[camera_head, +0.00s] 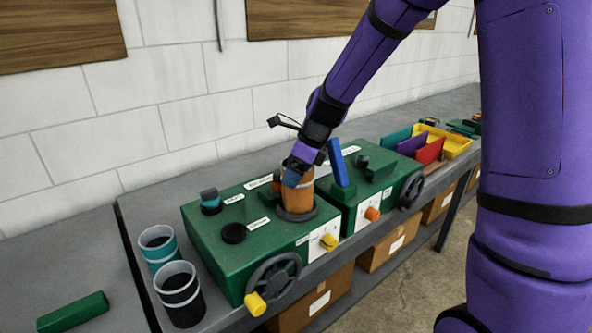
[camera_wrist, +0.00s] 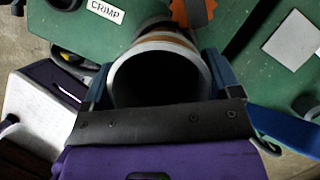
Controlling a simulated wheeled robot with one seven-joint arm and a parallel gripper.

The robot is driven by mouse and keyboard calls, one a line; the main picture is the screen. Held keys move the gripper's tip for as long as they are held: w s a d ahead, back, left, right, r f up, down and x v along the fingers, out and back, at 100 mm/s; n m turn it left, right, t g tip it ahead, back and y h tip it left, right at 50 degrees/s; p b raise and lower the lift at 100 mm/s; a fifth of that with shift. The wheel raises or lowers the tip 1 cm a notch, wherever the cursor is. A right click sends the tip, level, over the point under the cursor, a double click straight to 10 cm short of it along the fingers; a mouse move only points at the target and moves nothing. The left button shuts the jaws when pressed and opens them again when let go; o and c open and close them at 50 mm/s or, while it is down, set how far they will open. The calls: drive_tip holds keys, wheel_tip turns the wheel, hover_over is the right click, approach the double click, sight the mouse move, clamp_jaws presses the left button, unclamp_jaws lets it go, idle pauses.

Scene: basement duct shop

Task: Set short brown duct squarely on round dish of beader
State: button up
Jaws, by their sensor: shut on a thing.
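The short brown duct (camera_head: 299,203) stands close to upright over the dark round dish (camera_head: 312,214) on the front of the left green machine (camera_head: 205,250). Its lower end appears at the dish; I cannot tell whether it rests fully flat there. My gripper (camera_head: 293,174) is shut on the duct near its top, coming down from above right. In the wrist view, the duct's pale rim and dark open mouth (camera_wrist: 160,82) lie between the two blue fingers of my gripper (camera_wrist: 160,75). The dish is hidden in that view.
A second green machine (camera_head: 378,190) with an upright blue lever (camera_head: 337,163) stands close on the right. A black handwheel (camera_head: 273,280) and yellow knob (camera_head: 255,304) are at the front.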

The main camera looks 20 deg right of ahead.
drive_tip(key=o, duration=1.1)
drive_tip(key=shift+f, duration=0.1)
drive_tip(key=v, duration=1.2)
drive_tip(key=shift+a+r, duration=0.1)
drive_tip(key=shift+r, duration=0.15)
drive_tip(key=shift+s+d+r+n+t+h, duration=0.4)
drive_tip(key=shift+s+d+r+n+h, duration=0.45)
drive_tip(key=shift+s+n, duration=3.5)
drive_tip(key=shift+s+d+r+n+t+h, duration=0.4)
drive_tip(key=shift+s+r+n, duration=0.8)
drive_tip(key=shift+s+n, duration=3.1)
drive_tip(key=shift+s+d+r+n+t+h, duration=0.55)
drive_tip(key=shift+s+r+n, duration=0.45)
drive_tip(key=shift+s+n, duration=3.35)
drive_tip(key=shift+s+m, duration=0.35)
drive_tip(key=shift+m, duration=0.05)
